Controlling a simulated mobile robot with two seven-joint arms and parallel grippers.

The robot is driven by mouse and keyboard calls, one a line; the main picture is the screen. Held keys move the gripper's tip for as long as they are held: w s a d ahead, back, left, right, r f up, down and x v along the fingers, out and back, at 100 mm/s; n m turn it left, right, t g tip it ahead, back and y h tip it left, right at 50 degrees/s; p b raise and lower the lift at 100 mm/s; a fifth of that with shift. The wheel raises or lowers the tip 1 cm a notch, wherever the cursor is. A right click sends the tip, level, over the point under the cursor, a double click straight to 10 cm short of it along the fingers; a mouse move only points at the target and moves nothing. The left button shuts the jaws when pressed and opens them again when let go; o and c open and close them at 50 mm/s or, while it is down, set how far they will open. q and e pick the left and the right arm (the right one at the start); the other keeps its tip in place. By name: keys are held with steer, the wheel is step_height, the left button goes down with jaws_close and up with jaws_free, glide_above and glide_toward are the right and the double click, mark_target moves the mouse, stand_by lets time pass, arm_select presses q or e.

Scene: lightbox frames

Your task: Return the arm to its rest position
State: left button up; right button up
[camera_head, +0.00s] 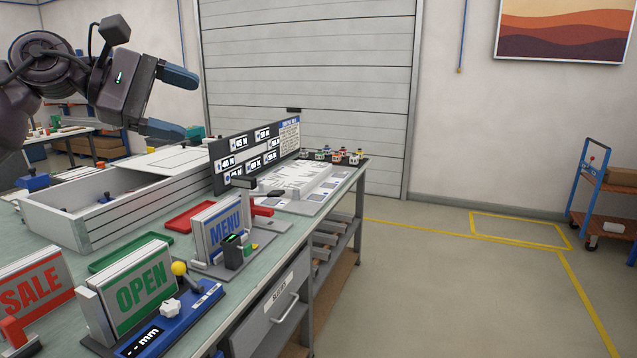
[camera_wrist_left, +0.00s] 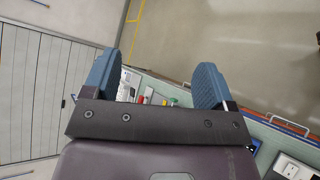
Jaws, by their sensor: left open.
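My left arm comes in at the upper left of the head view. Its gripper (camera_head: 178,104) is raised above the workbench (camera_head: 268,268), with its two blue fingers apart and nothing between them. In the left wrist view the same gripper (camera_wrist_left: 158,85) shows its two blue fingers spread wide, with bare floor and the bench edge beyond them. My right gripper is in neither view.
The bench holds a white box (camera_head: 110,222), an OPEN sign (camera_head: 140,286), a SALE sign (camera_head: 35,293), a MENU sign (camera_head: 222,230) and a dark label board (camera_head: 256,155). A blue cart (camera_head: 590,195) stands far right. The floor (camera_head: 440,290) between is clear.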

arm_select(q)
steer(key=w+f+n+t+h+b, duration=0.15)
steer(key=f+n+t, duration=0.6)
steer(key=n, duration=0.95)
steer(key=w+f+n+t, duration=0.3)
steer(key=f+n+t, duration=0.2)
steer(key=f+n, duration=0.95)
steer(key=s+a+f+n+y+b, duration=0.1)
steer(key=s+f+n+y, duration=0.15)
steer(key=f+n, duration=0.45)
steer(key=s+a+f+n+y, duration=0.1)
steer(key=f+n+y, duration=0.3)
steer(key=f+n, duration=0.2)
steer(key=s+a+f+n+y+b, duration=0.1)
steer(key=s+a+f+n+y, duration=0.15)
steer(key=f+n, duration=0.45)
steer(key=s+a+f+n+g+y+b, duration=0.1)
steer(key=s+f+n+g+y, duration=0.4)
steer(key=s+f, duration=2)
steer(key=a+f+n+g, duration=0.1)
steer(key=n+g, duration=0.1)
steer(key=n, duration=0.1)
steer(key=shift+s+a+b, duration=0.25)
steer(key=shift+s+b, duration=0.05)
steer(key=shift+b, duration=0.1)
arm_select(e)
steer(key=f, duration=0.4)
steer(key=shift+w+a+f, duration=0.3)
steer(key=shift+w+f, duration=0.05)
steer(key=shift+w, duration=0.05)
